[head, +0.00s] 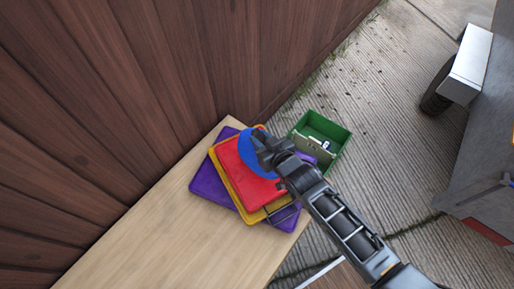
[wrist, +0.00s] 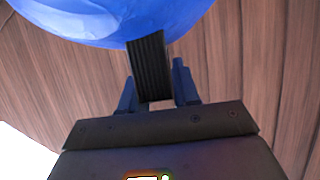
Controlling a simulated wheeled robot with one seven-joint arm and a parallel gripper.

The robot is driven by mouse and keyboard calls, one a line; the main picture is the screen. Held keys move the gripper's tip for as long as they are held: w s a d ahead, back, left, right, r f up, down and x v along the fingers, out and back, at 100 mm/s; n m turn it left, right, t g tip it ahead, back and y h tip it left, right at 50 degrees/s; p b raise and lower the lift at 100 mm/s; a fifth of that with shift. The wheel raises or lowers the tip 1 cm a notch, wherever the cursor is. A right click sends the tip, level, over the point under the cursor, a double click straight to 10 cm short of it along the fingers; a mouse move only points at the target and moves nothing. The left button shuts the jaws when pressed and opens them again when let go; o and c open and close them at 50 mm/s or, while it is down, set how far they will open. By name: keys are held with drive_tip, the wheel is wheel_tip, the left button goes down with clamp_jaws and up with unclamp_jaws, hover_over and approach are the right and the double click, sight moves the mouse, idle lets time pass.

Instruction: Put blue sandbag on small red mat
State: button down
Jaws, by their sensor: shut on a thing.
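The blue sandbag (head: 249,163) shows in the head view over the red mat, partly hidden by my gripper. My gripper (head: 264,148) is shut on the sandbag's black strap. In the wrist view the strap (wrist: 149,58) sits between the fingers (wrist: 157,88), and the rounded blue bag (wrist: 100,20) fills the top. The small red mat (head: 233,178) lies on top of a yellow mat (head: 251,212) and a purple mat (head: 206,184). I cannot tell whether the bag touches the red mat.
The mats lie at the end of a light wooden bench (head: 170,228). A green box (head: 338,137) with small things in it stands beyond that end. A dark wooden wall (head: 150,90) runs along the bench's far side. Concrete ground (head: 380,100) is at the right.

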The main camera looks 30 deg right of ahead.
drive_tip(key=shift+w+a+f, duration=0.35)
drive_tip(key=shift+a+f, duration=0.05)
drive_tip(key=shift+a, duration=0.25)
drive_tip(key=shift+f+b, duration=0.55)
drive_tip(key=shift+f, duration=1.35)
drive_tip(key=shift+f, duration=0.1)
drive_tip(key=c, duration=0.8)
unclamp_jaws()
drive_tip(key=shift+s+f, duration=0.1)
drive_tip(key=v, duration=1.2)
